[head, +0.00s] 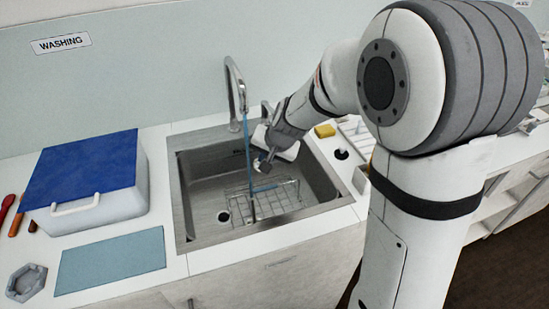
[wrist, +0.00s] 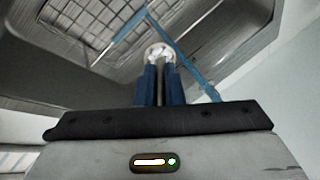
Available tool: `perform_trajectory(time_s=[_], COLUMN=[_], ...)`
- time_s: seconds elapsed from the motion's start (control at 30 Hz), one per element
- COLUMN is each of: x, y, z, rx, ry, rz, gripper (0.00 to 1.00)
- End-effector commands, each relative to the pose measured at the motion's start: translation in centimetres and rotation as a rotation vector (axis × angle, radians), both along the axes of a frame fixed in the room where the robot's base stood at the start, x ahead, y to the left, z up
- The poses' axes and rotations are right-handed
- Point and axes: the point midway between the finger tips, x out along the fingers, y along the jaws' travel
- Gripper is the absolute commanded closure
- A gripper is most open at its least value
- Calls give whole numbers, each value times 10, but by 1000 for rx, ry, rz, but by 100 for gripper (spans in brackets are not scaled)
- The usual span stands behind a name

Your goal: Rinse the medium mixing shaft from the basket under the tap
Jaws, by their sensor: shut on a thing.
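My gripper (head: 266,157) is over the sink (head: 205,205), its fingers pointing down into it. In the wrist view its two dark blue fingers (wrist: 159,75) are shut on a mixing shaft (wrist: 158,50), of which only a pale, rounded end shows. Its size cannot be told. The tap (head: 236,92) runs, and a thin blue stream of water (head: 248,150) falls into the sink just left of my gripper. In the wrist view the stream (wrist: 185,62) passes close beside the held end; I cannot tell whether they touch.
A white box with a blue lid (head: 80,165) and a flat blue-green mat (head: 112,260) lie left of the sink. A grey hexagonal dish (head: 27,282) is at the far left. The sink's raised walls surround my gripper.

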Motion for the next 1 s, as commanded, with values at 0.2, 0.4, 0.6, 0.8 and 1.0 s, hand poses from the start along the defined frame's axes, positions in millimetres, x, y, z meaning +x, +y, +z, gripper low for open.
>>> perform_trajectory(time_s=[0.2,0.4,0.6,0.8,1.0], x=[18,34,48,56,58], y=[13,24,33,38,39], z=[-3,-8,-12,-14,-14], rx=[-1,0,-1,0,0], ry=[2,0,1,0,-1], rz=[1,-1,0,0,-1], gripper=[100,100,100,100,100])
